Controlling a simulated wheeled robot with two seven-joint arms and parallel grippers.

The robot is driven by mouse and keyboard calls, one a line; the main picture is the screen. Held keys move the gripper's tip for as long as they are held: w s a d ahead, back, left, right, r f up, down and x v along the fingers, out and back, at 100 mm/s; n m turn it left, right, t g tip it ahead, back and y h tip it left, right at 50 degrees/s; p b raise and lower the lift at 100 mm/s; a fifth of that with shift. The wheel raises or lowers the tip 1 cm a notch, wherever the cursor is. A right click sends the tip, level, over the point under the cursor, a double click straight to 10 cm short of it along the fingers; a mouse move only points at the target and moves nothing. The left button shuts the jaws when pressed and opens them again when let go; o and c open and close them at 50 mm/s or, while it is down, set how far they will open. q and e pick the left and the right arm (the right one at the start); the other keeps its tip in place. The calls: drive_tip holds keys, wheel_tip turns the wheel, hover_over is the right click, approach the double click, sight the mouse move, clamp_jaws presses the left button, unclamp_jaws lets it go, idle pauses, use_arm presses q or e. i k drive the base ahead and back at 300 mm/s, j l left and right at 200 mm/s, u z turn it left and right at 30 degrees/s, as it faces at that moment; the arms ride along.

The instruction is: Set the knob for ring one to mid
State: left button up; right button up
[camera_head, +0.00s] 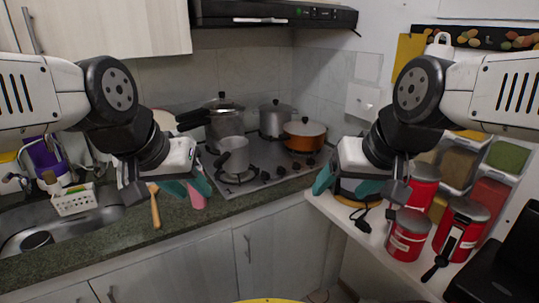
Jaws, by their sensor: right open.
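The stove (262,188) is a grey cooktop set in the counter, with several small dark knobs (281,171) in a row along its front right edge. I cannot read any ring label or knob setting at this size. My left gripper (189,188) has teal fingers that look apart; it is over the counter, left of the stove and away from the knobs. A pink item (197,198) shows at its fingers, seemingly behind them. My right gripper (345,185) is open, right of the stove, above the shelf corner, clear of the knobs.
A small pot (233,157), a large pot (222,122), another pot (276,119) and an orange pan (304,136) stand on the stove. Red canisters (408,235) crowd the white shelf at right. A sink (100,215) is at left. A wooden utensil (154,205) lies on the counter.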

sight(264, 176)
drive_tip(key=i+j+z, duration=0.1)
drive_tip(key=i, duration=0.3)
drive_tip(key=i+j+z, duration=0.1)
drive_tip(key=i+j, duration=0.15)
drive_tip(key=i, duration=0.15)
